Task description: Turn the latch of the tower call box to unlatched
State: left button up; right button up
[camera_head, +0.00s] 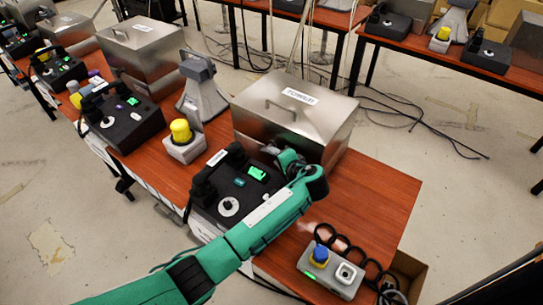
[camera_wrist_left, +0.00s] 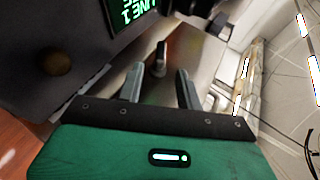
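The tower call box (camera_head: 318,124) is a large silver metal box with a sloped, labelled lid and a handle, standing on the wooden table. In the left wrist view its metal face (camera_wrist_left: 205,62) fills the middle. A small dark latch knob (camera_wrist_left: 160,56) stands out from that face. My left gripper (camera_head: 287,158) is at the front of the box, behind the black desk phone. In the left wrist view my left gripper (camera_wrist_left: 160,78) is open, its two fingers apart, with the latch just beyond and between the tips. Whether they touch it cannot be told. My right gripper is not in view.
The black phone (camera_head: 207,205) with a green screen is close beside my left gripper; its screen (camera_wrist_left: 128,12) shows in the wrist view. A yellow-topped button box (camera_head: 183,149), a grey horn (camera_head: 207,100) and a blue-button box (camera_head: 327,278) with a coiled cord share the table. Bare tabletop (camera_head: 385,195) lies right.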

pick_arm(q)
jog(key=b+v, duration=0.1)
jog(key=v, duration=0.6)
jog(key=shift+o, duration=0.4)
